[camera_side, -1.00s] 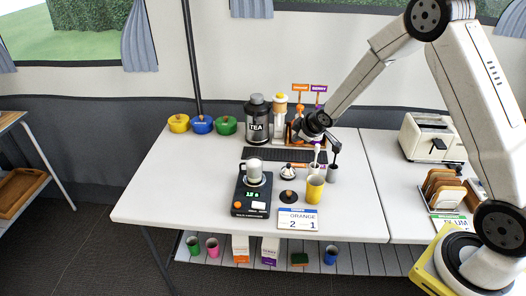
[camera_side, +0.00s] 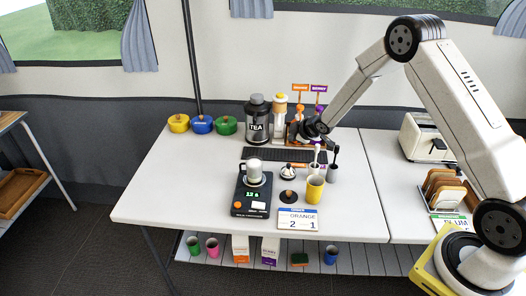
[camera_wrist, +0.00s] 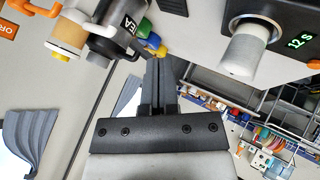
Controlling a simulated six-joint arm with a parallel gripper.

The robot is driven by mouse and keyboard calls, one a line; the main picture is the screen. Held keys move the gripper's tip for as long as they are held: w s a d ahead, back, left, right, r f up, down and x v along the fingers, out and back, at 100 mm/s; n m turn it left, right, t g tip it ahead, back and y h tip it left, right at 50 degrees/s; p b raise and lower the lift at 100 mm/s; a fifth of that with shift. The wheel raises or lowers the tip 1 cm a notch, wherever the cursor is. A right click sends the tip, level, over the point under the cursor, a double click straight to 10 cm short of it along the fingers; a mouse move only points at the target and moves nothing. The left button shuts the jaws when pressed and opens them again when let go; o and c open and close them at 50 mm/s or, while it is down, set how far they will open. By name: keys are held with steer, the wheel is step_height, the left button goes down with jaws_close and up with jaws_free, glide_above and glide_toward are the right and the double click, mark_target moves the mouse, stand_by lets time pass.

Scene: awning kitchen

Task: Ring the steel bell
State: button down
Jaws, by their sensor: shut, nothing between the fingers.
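The steel bell (camera_side: 288,171), a small silvery dome with a dark top, stands on the white table in front of the black grate, right of the scale. My gripper (camera_side: 295,132) is up behind the bell, near the tea canister and dispenser, clear of the bell. In the wrist view my gripper's dark fingers (camera_wrist: 160,62) are together with nothing between them. I cannot make out the bell in the wrist view.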

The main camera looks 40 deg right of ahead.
steer(key=shift+f, duration=0.15)
glide_above(291, 168)
steer(key=shift+a+f, duration=0.1)
steer(key=shift+f, duration=4.15)
steer(key=shift+f, duration=0.8)
steer(key=shift+r, duration=0.8)
steer(key=shift+r, duration=0.1)
steer(key=shift+r, duration=2.45)
